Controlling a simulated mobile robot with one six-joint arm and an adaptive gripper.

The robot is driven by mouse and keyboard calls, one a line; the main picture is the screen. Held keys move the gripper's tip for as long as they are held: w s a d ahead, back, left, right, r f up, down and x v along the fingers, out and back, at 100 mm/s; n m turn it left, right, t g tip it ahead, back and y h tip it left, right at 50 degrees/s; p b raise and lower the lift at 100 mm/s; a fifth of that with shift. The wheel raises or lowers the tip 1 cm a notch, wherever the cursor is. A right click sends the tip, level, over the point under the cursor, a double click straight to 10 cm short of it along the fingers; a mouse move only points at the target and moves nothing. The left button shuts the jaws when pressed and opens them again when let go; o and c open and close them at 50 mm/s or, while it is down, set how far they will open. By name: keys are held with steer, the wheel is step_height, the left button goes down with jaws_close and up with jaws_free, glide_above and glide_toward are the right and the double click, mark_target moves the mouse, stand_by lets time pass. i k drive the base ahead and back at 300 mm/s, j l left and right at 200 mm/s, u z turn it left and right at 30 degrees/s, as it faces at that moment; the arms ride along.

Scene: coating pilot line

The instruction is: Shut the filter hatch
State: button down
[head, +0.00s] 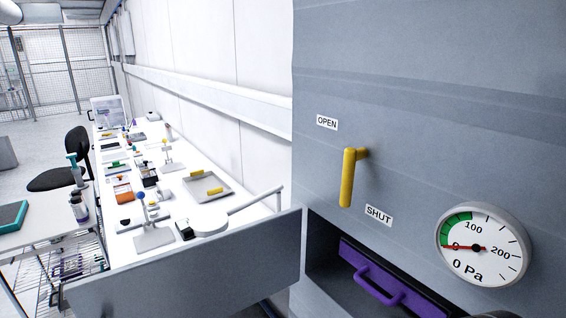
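The filter hatch door (190,272) is a flat grey panel, standing open and swung out to the left of the grey cabinet's opening (322,262). In the opening sits a purple filter (352,256) with a purple pull handle (378,287); its lower part is cut off by the picture's edge. Above the opening a yellow lever (347,180) points down. An OPEN label (327,122) is above and left of it, a SHUT label (378,215) below and right.
A round gauge (484,245) right of the opening reads about 0 Pa. Behind the door, a long white bench (190,215) holds a lamp (212,222), trays and small tools. A dark chair (62,178) and a wire rack (75,265) stand at the left.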

mark_target(221, 275)
steer(key=k+j, duration=0.1)
steer(key=j, duration=0.3)
steer(key=k+j, duration=0.1)
steer(key=j, duration=0.3)
steer(key=k+j+u, duration=0.1)
steer(key=j, duration=0.3)
steer(key=k+j, duration=0.1)
steer(key=j, duration=0.3)
steer(key=i+l, duration=0.4)
steer(key=l+u, duration=0.05)
steer(key=l, duration=0.05)
